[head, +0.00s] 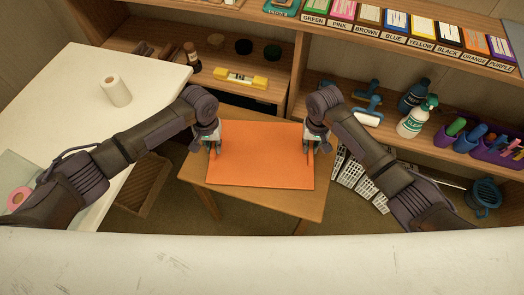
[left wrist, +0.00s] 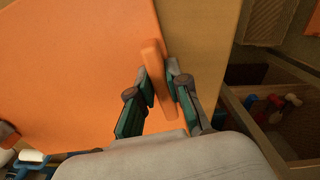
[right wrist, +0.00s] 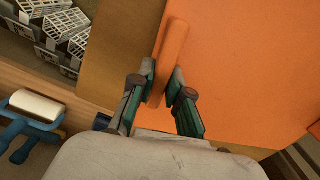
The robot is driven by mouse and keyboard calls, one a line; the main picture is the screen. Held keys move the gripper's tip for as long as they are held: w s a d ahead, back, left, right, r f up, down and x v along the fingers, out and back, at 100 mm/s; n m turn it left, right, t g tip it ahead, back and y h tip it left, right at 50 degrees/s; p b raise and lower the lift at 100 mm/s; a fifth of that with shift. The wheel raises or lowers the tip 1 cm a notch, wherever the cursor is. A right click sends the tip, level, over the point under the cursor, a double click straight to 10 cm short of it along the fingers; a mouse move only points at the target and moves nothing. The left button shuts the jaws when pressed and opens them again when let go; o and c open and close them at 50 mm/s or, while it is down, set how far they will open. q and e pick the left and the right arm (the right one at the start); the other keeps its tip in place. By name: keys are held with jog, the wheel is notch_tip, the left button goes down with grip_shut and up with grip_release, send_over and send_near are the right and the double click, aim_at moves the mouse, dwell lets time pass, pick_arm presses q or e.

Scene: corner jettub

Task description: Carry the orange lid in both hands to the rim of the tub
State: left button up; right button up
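The orange lid (head: 261,154) is a flat board lying level over the small wooden table (head: 268,201); whether it touches the top is hard to tell. My left gripper (head: 213,147) is at its left edge, with its fingers closed on both sides of an orange bar handle (left wrist: 158,75). My right gripper (head: 316,147) is at the right edge, closed in the same way on the other bar handle (right wrist: 170,55). The lid's surface also shows in the left wrist view (left wrist: 70,65) and the right wrist view (right wrist: 250,70). No tub is recognisable.
A white table (head: 85,95) with a paper roll (head: 115,90) stands at the left. White baskets (head: 352,172) stand right of the wooden table.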

pick_arm(q)
grip_shut()
pick_arm(e)
grip_shut()
pick_arm(q)
jog(key=shift+r, duration=0.15)
pick_arm(e)
jog(key=shift+r, duration=0.15)
